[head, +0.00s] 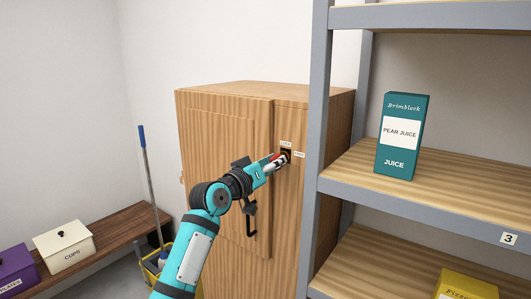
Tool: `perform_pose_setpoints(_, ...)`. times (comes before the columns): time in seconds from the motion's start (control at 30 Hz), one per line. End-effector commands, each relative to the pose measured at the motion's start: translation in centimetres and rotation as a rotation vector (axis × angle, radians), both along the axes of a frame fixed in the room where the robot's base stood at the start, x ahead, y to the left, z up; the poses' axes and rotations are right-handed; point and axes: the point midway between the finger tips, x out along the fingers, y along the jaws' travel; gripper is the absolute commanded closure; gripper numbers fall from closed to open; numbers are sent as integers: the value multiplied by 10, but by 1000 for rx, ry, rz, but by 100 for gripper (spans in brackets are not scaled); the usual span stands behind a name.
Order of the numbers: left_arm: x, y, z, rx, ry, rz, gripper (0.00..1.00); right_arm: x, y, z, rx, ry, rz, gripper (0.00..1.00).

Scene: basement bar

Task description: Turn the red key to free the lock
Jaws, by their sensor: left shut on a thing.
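My left gripper (277,163) is at the upper right of the front of a wooden cabinet (220,140). It is shut on the red key (275,156), of which only a small red part shows between the fingers. The key is at a dark lock (287,153) on the cabinet front. Small white labels sit above and to the right of the lock, too small to read surely. The fingers hide most of the key, so its exact angle cannot be told. The cabinet door appears closed, with a dark handle (251,222) below my gripper. My right gripper is not in view.
A grey metal shelf (318,150) stands close on the right, with a teal pear juice carton (402,137) and a yellow box (466,286). A wooden bench (122,226) on the left holds a white cups box (64,246) and a purple box (16,270). A mop (149,180) stands beside the cabinet.

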Motion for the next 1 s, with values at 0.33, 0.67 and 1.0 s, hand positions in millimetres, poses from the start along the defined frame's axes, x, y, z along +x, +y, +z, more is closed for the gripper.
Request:
perform_pose_setpoints(0.33,0,-1,-1,49,-32,-3,57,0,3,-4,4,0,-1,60)
perform_pose_setpoints(0.67,-3,2,-1,47,-34,-1,57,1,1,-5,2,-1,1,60)
perform_pose_setpoints(1.0,-52,40,-3,49,-34,-1,57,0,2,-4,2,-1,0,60)
